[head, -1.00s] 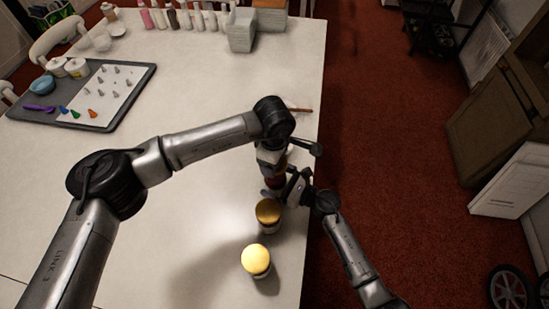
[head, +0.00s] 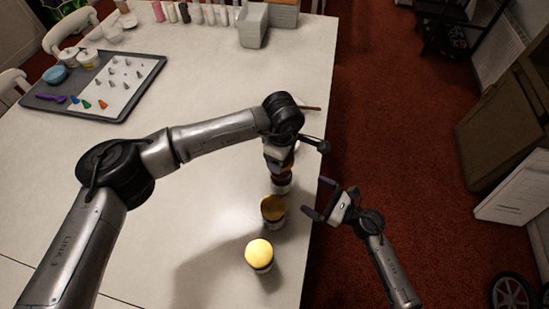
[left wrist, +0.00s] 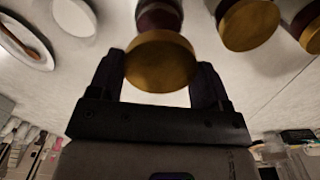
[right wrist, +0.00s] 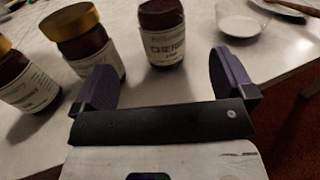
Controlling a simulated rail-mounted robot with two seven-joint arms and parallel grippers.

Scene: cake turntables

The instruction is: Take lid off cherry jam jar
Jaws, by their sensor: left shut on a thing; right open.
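The cherry jam jar (right wrist: 162,40), dark red with a white label, stands upright on the table; no gold lid shows on its top in the right wrist view. In the head view the jar (head: 281,184) is partly hidden under my left arm. My left gripper (left wrist: 160,82) is shut on the gold lid (left wrist: 160,64), with the jar's dark body (left wrist: 158,17) beyond it. In the head view my left gripper (head: 279,162) is above the jar, its fingers mostly hidden. My right gripper (head: 317,198) is open and empty, apart from the jar by the table's right edge.
Two more gold-lidded jars, a middle one (head: 273,208) and a front one (head: 259,255), stand near the cherry jar. A white dish (right wrist: 240,25) lies beyond it. A grey tray (head: 141,85) with piping tips is at the left. The table between is clear.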

